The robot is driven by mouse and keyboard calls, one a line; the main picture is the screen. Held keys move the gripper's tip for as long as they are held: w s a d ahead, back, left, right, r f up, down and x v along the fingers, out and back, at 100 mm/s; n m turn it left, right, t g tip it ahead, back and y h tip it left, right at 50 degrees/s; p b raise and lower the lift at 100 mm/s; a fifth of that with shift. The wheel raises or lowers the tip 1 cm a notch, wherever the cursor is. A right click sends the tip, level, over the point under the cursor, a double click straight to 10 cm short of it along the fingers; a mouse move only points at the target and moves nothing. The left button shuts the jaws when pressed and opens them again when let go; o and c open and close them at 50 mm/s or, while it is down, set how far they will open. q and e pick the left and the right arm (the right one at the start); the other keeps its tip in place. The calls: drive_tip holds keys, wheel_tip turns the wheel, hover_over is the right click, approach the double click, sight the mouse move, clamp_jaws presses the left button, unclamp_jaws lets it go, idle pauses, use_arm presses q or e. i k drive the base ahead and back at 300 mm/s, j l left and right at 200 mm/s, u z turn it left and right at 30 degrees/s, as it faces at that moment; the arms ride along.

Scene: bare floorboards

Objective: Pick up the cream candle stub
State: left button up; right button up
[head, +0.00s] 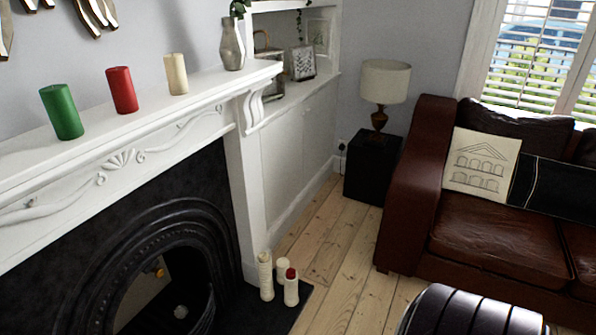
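A cream candle (176,74) stands upright at the right end of a row on the white mantelpiece (150,108). A red candle (121,90) and a green candle (62,112) stand to its left. Lower down, by the fireplace, a tall ribbed cream candle (265,275), a short cream candle stub (282,266) and a cream candle with a red top (291,288) stand close together on the dark hearth (270,315). The stub is partly hidden behind the other two. Neither of my grippers is in view.
A dark rounded thing with light stripes (470,315) fills the bottom right. A brown leather sofa (490,235) and a black side table (372,170) with a lamp (385,82) stand behind. Bare floorboards (345,265) lie clear between hearth and sofa.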

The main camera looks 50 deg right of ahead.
sight(263, 257)
drive_tip(key=z, duration=1.3)
drive_tip(key=i+l, duration=0.1)
drive_tip(key=i, duration=0.1)
